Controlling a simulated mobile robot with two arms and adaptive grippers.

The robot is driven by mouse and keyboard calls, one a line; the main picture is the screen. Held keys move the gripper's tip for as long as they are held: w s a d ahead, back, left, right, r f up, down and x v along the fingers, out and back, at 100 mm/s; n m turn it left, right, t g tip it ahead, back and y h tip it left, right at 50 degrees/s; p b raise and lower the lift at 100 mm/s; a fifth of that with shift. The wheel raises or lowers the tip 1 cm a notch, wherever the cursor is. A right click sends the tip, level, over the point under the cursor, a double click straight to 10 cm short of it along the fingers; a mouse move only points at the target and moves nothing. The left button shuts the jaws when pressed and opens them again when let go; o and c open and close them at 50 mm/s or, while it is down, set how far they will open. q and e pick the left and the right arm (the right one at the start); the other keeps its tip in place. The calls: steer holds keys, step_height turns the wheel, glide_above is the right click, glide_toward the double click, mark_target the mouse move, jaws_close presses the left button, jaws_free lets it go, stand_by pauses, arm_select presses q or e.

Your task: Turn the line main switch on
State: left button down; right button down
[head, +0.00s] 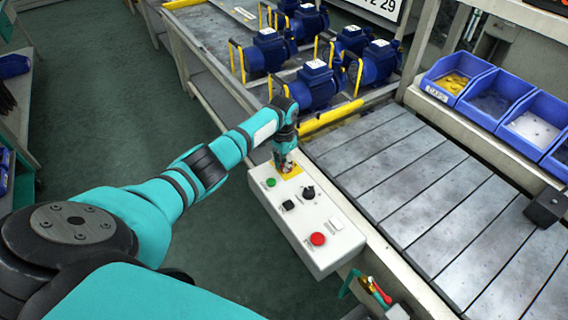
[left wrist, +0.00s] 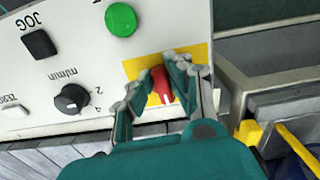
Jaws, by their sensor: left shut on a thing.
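The line main switch (left wrist: 161,86) is a red handle on a yellow plate (left wrist: 137,68) at the far end of the white control panel (head: 322,254). In the left wrist view the handle runs roughly up and down, tilted a little. My left gripper (head: 285,166) reaches down onto it from above; in the left wrist view its fingers (left wrist: 162,80) are on both sides of the red handle and shut on it. The fingers hide part of the handle and plate, and I cannot read any on or off marking. My right gripper is not in view.
The panel also carries a green button (left wrist: 121,19), a black button (left wrist: 39,43), a black knob (left wrist: 72,98) and a red button (head: 317,239). A slatted conveyor (head: 405,170) runs alongside. Blue pumps (head: 312,84) stand behind; blue bins (head: 458,76) stand at right.

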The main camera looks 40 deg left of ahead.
arm_select(q)
steer(key=shift+m, duration=0.6)
steer(key=c, duration=1.3)
jaws_free()
step_height(320, 180, up, 12)
steer(key=shift+r, duration=0.1)
steer(key=shift+f, duration=0.2)
